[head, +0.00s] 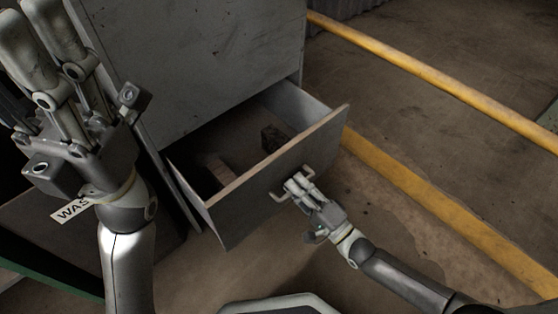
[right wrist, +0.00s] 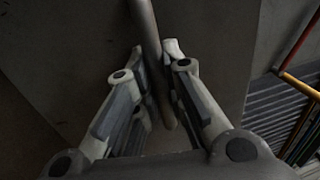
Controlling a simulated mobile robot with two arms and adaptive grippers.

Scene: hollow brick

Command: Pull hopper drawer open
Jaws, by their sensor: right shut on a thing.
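The grey hopper drawer (head: 275,185) stands pulled out from the grey cabinet (head: 190,60), so its inside shows from above. A bar handle (head: 279,198) is on its front panel; it also shows in the right wrist view (right wrist: 147,35). My right gripper (head: 298,184) is at the drawer front, shut on the handle, with the bar running between its fingers in the right wrist view (right wrist: 158,65). My left gripper (head: 35,40) is raised at the upper left, fingers up, away from the drawer; its opening is unclear.
A brown block (head: 218,168) and a dark block (head: 272,138) lie inside the drawer. A yellow rail (head: 430,82) and a yellow floor stripe (head: 400,178) run along the right. A partly hidden label (head: 72,210) shows at left. Bare floor lies in front of the drawer.

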